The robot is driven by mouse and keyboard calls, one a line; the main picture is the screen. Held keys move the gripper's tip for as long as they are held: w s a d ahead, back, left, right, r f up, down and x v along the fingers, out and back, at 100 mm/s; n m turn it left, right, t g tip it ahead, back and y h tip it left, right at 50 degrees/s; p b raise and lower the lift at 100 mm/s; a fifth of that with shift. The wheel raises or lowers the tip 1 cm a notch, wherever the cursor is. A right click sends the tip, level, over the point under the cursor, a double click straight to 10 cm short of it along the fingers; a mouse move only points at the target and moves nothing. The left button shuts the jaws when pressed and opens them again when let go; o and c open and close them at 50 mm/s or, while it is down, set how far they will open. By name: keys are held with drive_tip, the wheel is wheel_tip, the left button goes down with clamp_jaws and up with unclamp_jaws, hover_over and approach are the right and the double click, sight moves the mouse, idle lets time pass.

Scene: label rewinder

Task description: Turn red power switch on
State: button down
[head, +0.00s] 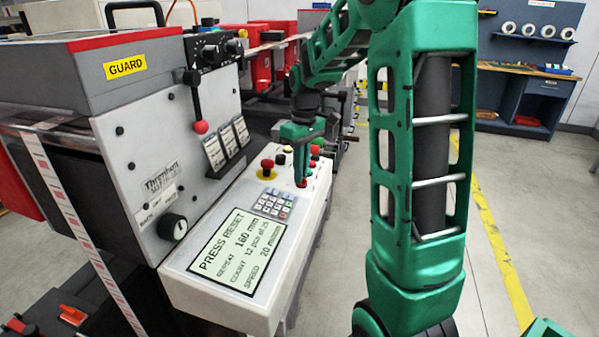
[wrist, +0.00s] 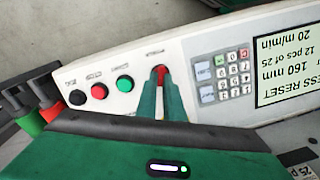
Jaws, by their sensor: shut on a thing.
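The red power switch (wrist: 160,71) is a small red lever on the light control panel (wrist: 190,50). In the wrist view its red tip shows between the two green fingers of my gripper (wrist: 161,92). The fingers are closed together around it; the lower part of the switch is hidden by them. In the head view my gripper (head: 302,180) points down onto the panel beside the keypad, and a bit of red shows at the fingertips. The label by the switch is too small to read, and I cannot tell the switch's on or off position.
Black (wrist: 77,97), red (wrist: 99,92) and green (wrist: 125,84) round buttons sit in a row beside the switch. A keypad (wrist: 222,76) is on the other side. A screen (head: 240,250) reads PRESS RESET. A red mushroom button (head: 267,164) stands close to my gripper.

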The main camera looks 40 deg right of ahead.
drive_tip(key=shift+d, duration=0.15)
idle(0.3)
drive_tip(key=c, duration=1.9)
unclamp_jaws()
drive_tip(key=shift+w+f, duration=0.1)
drive_tip(key=shift+o, duration=0.2)
wheel_tip(320, 180, up, 11)
drive_tip(key=shift+d, duration=0.3)
drive_tip(key=shift+w+f, duration=0.1)
